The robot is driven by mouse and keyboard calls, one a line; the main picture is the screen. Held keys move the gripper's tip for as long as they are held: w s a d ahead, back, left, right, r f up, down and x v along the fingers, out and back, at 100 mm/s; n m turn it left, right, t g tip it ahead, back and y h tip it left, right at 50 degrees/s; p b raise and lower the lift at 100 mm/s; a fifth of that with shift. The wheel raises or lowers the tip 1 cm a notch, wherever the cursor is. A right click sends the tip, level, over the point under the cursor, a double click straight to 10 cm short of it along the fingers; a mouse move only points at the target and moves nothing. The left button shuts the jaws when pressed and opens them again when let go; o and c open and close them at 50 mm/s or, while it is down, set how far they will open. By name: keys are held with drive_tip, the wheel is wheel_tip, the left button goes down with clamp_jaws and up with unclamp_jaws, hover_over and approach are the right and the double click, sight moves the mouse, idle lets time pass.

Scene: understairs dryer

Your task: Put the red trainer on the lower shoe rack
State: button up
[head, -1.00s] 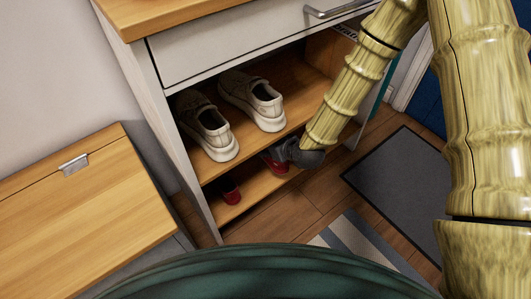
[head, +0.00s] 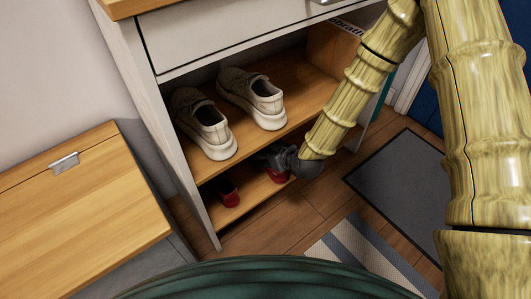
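A red trainer (head: 278,174) shows at the front of the lower shoe rack (head: 258,191), right under my gripper (head: 274,158). My dark grey gripper reaches into the opening below the upper shelf and covers most of this trainer. The fingertips are hidden, so I cannot tell whether they are closed on it. Another red shoe (head: 228,193) stands on the lower rack further left, partly in the shade under the upper shelf.
Two beige trainers (head: 205,125) stand on the upper shelf (head: 300,85). A drawer (head: 230,30) is above. A wooden-topped unit (head: 75,205) stands at the left. A grey doormat (head: 395,185) and a striped rug (head: 350,255) lie on the floor.

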idle(0.3)
drive_tip(key=shift+r, duration=0.2)
drive_tip(key=p+v, duration=0.5)
drive_tip(key=v, duration=0.5)
drive_tip(key=shift+s+d+r, duration=0.1)
drive_tip(key=shift+s+r, duration=0.05)
drive_tip(key=shift+r, duration=0.05)
drive_tip(key=shift+s+d+r+p, duration=0.3)
drive_tip(key=shift+s+d, duration=0.05)
drive_tip(key=shift+s, duration=0.15)
